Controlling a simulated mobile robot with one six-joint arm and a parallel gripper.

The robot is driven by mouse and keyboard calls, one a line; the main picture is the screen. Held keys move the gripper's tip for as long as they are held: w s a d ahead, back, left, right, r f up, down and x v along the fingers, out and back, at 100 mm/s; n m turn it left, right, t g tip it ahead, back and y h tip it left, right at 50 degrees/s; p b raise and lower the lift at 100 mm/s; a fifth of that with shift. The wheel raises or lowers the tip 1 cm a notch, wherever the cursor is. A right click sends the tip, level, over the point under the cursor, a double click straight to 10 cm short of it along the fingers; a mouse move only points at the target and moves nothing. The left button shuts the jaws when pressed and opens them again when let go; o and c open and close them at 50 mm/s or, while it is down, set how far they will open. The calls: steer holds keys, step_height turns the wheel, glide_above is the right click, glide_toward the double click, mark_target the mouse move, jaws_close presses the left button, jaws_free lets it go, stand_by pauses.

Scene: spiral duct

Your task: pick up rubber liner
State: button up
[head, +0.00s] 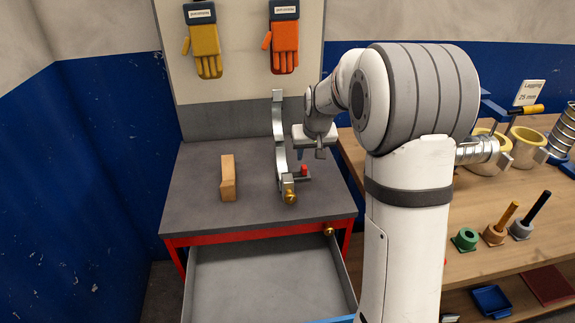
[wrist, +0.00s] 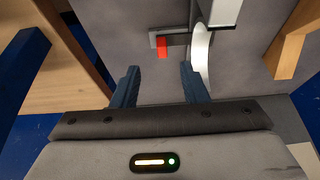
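I cannot pick out a rubber liner with certainty in either view. A curved metal clamp strap (head: 279,135) stands on the grey workbench (head: 250,205), with a brass knob (head: 290,197) at its front. A small red piece (head: 304,169) sits on a dark bar beside the strap. The red piece also shows in the wrist view (wrist: 162,46), with the strap (wrist: 201,48) to its right. My gripper (head: 310,154) hangs above the bench just right of the strap. Its two blue fingers are apart with nothing between them in the wrist view (wrist: 158,85).
A wooden block (head: 228,178) stands left of the strap. The drawer (head: 250,280) below is pulled open and its visible floor is bare. A wooden side bench (head: 480,260) at right holds cups, rollers and duct pieces. Gloves (head: 205,50) hang behind.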

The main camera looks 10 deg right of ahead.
mark_target(304, 166)
steer(key=x, duration=0.4)
steer(key=w+p+x, duration=0.1)
steer(key=x, duration=0.4)
steer(key=shift+w+a+r+p, duration=0.1)
steer(key=shift+p, duration=0.2)
steer(key=shift+c, duration=0.6)
jaws_close()
